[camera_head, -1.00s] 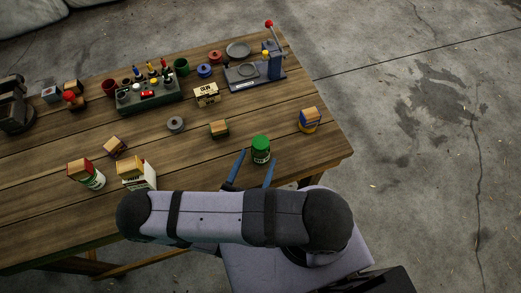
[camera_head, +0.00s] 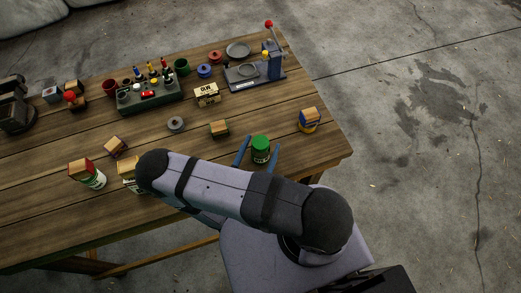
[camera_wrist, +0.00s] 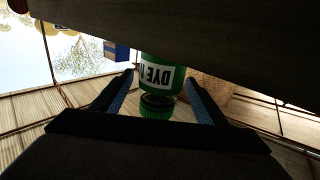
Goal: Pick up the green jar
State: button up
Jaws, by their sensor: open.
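The green jar (camera_head: 260,149) stands upright on the wooden table near its front edge, with a green lid and a white label. In the wrist view the jar (camera_wrist: 160,76) appears upside down, its label reading "DYE". My gripper (camera_head: 260,145) is open, with one blue finger on the left of the jar and one on the right. In the wrist view the fingers (camera_wrist: 160,86) flank the jar, with visible gaps on both sides. The jar stands free on the table, not gripped.
A wood-topped blue and yellow can (camera_head: 309,119) stands to the right. A small block-topped item (camera_head: 218,129) is behind left. A white-green can (camera_head: 93,179) and a carton (camera_head: 128,170) stand at the left. Bare table (camera_head: 200,155) lies left of the jar.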

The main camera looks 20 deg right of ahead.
aim_at(261, 142)
jog(key=c, duration=1.2)
jog(key=shift+o, duration=0.3)
notch_tip(261, 142, up, 8)
jog(key=p, duration=0.4)
jog(key=shift+f+p, duration=0.1)
jog(key=shift+p, duration=0.2)
jog(key=shift+r, duration=1.05)
